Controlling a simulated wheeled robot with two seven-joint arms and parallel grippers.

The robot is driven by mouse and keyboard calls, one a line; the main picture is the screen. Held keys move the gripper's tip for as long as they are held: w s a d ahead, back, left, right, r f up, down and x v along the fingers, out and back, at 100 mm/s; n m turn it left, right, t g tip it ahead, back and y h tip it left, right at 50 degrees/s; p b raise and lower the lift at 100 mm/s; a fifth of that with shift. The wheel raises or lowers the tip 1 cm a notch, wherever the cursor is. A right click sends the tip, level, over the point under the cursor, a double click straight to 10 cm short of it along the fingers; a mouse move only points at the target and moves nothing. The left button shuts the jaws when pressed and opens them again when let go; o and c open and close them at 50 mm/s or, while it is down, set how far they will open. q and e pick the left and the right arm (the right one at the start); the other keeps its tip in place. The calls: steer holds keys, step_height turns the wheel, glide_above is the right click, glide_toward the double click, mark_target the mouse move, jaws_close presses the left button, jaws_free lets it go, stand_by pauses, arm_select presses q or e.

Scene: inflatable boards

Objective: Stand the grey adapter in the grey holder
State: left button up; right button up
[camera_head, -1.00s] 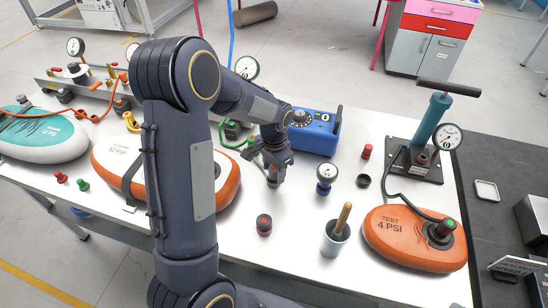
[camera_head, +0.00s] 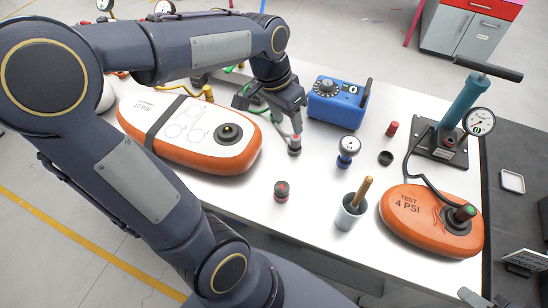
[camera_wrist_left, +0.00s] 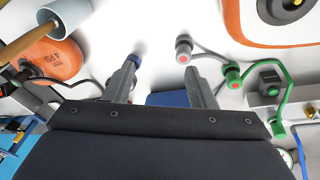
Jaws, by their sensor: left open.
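The small grey adapter (camera_head: 295,149) with a red top stands on the white table, below my left gripper (camera_head: 284,112). In the left wrist view the adapter (camera_wrist_left: 183,46) joins a grey hose and lies just beyond the tip of the right-hand finger. My left gripper (camera_wrist_left: 161,68) is open, with nothing between its fingers.
An orange-and-white board (camera_head: 205,135) lies left of the gripper, a blue dial box (camera_head: 338,103) behind it.

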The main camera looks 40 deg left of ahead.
arm_select(q)
steer(key=s+d+n+t+h, duration=0.1)
steer(key=s+d+n+t, duration=0.2)
steer(key=s, duration=1.1)
steer(key=d+n, duration=0.1)
steer(key=d, duration=0.2)
steer(key=shift+f+t+h, duration=0.25)
steer(key=shift+t+h, duration=0.15)
steer(key=shift+s+a, duration=0.1)
